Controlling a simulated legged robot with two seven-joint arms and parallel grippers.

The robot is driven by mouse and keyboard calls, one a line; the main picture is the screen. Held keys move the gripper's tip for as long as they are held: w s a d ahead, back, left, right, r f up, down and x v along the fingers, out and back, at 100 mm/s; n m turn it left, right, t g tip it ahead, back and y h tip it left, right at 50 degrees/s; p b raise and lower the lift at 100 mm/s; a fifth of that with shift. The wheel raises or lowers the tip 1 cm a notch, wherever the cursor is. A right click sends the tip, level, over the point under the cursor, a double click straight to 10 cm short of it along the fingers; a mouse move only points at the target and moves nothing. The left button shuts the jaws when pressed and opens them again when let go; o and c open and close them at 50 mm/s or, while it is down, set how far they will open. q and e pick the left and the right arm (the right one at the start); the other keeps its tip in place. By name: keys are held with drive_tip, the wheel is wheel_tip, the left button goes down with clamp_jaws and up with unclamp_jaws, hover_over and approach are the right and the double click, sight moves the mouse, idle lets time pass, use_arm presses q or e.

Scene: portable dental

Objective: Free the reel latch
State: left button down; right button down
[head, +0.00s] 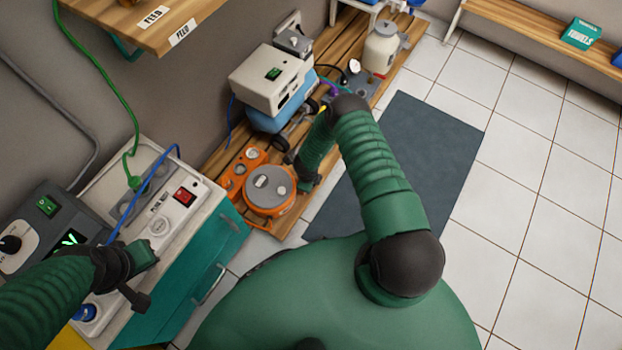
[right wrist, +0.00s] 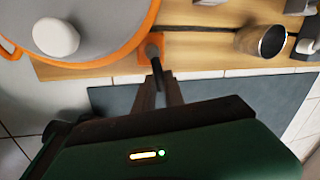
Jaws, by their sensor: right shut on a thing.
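The orange reel (head: 268,190) with a grey round face lies on the wooden bench. In the right wrist view its grey disc with an orange rim (right wrist: 95,25) and white knob fill the upper left. A small dark latch lever (right wrist: 153,52) stands at an orange block beside the rim. My right gripper (right wrist: 160,92) is shut on the lever's near end, and in the head view the gripper (head: 306,181) is at the reel's right edge, partly hidden by its arm. My left gripper (head: 142,275) is over the white-topped cabinet, away from the reel; its jaw opening is unclear.
A beige machine (head: 270,78) on a blue base stands behind the reel. A white bottle (head: 381,48) is farther along the bench. The cabinet top (head: 185,218) has a red switch and a blue cable. A dark mat (head: 425,145) lies on the open tiled floor.

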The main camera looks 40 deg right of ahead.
drive_tip(key=shift+s+a+m, duration=0.15)
drive_tip(key=shift+a+m, duration=0.3)
drive_tip(key=shift+m, duration=0.75)
drive_tip(key=shift+a+m, duration=0.1)
drive_tip(key=shift+m, duration=0.2)
drive_tip(key=c, duration=1.4)
unclamp_jaws()
drive_tip(key=s+a+r+p, duration=0.1)
drive_tip(key=a+r+p, duration=0.2)
drive_tip(key=r+p, duration=0.5)
wheel_tip(320, 180, up, 8)
drive_tip(key=shift+r+p, duration=0.2)
drive_tip(key=shift+p, duration=0.1)
drive_tip(key=shift+s, duration=0.1)
